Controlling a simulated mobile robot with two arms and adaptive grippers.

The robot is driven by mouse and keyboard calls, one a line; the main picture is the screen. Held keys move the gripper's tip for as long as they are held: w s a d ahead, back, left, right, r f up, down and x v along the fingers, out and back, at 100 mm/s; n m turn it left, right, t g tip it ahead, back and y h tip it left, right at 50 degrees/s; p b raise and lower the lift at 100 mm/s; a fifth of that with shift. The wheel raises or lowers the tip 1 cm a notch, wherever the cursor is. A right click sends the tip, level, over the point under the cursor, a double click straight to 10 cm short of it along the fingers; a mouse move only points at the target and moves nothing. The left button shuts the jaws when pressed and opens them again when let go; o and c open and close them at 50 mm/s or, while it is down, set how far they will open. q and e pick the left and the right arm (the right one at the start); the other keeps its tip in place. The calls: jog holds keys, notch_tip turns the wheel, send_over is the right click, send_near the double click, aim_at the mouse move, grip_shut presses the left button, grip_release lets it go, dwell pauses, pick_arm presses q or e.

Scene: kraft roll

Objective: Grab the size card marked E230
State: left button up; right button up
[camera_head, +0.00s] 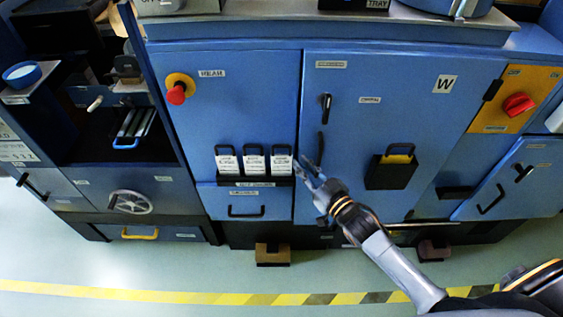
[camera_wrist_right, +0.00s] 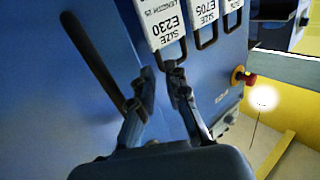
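The size card marked E230 (camera_wrist_right: 165,25) is a white card with a black loop handle, at the upper left in the right wrist view. In the head view it is the rightmost card (camera_head: 281,163) in a row on the blue cabinet front. My right gripper (camera_wrist_right: 164,80) is open and empty, with its fingertips close to the loop of the E230 card. Whether they touch the loop I cannot tell. In the head view the right gripper (camera_head: 305,166) is just right of the card. My left gripper is not in view.
The E705 card (camera_wrist_right: 204,12) hangs beside E230, with another card (camera_wrist_right: 232,5) beyond it. A dark vertical door handle (camera_wrist_right: 98,68) stands close to my right gripper. A red knob (camera_head: 176,94) and a black pocket (camera_head: 391,170) are also on the front.

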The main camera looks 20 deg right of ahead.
aim_at(291, 151)
jog(key=p+x, duration=0.1)
jog(key=x, duration=0.3)
jog(key=shift+r, duration=0.2)
jog(key=shift+w+a+f, duration=0.1)
jog(key=shift+w, duration=0.4)
grip_shut()
jog(key=shift+s, duration=0.1)
